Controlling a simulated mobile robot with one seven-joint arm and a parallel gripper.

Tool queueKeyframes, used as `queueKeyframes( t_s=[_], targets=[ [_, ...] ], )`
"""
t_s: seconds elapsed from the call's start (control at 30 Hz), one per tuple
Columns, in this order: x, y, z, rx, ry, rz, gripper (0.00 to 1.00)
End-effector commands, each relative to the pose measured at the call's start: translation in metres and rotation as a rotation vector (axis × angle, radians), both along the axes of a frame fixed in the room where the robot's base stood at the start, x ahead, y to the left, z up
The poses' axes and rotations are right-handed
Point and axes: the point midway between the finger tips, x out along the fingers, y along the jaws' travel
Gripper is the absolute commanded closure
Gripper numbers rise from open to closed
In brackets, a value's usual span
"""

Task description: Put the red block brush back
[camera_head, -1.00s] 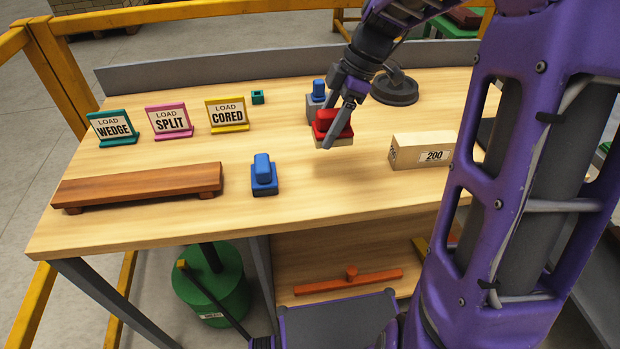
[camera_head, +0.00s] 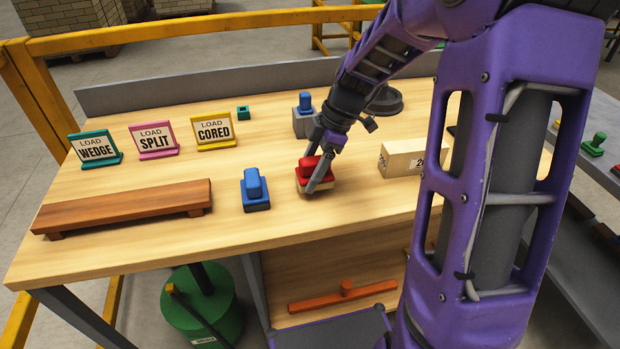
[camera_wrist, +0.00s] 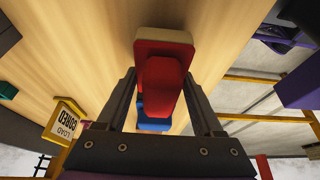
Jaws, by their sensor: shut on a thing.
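The red block brush (camera_head: 312,171), with a red top and a pale bristle base, is at the middle of the wooden table (camera_head: 240,226). My gripper (camera_head: 318,180) is shut on it, with the fingers on either side of its red handle. The wrist view shows the red block brush (camera_wrist: 163,75) between the fingers (camera_wrist: 163,100). I cannot tell whether its base touches the table. A blue block brush (camera_head: 255,190) stands to its left; its blue part (camera_wrist: 154,124) also shows beyond the red one in the wrist view.
A grey block with a blue top (camera_head: 305,117) stands behind. A pale box marked 200 (camera_head: 400,160) is to the right. A long wooden rack (camera_head: 125,209) lies at left, with three LOAD signs (camera_head: 155,141) behind it. The table's front strip is clear.

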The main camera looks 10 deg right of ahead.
Motion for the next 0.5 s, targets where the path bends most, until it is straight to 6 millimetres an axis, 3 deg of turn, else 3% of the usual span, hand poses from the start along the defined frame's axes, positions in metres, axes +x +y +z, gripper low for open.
queueKeyframes(
  t_s=[0.1,0.47,0.5],
  targets=[
    [0.000,0.000,-0.017,0.001,0.003,-0.001,0.76],
    [0.000,0.000,-0.022,0.000,0.000,-0.001,0.76],
    [0.000,0.000,-0.021,0.000,0.000,0.000,0.28]
  ],
)
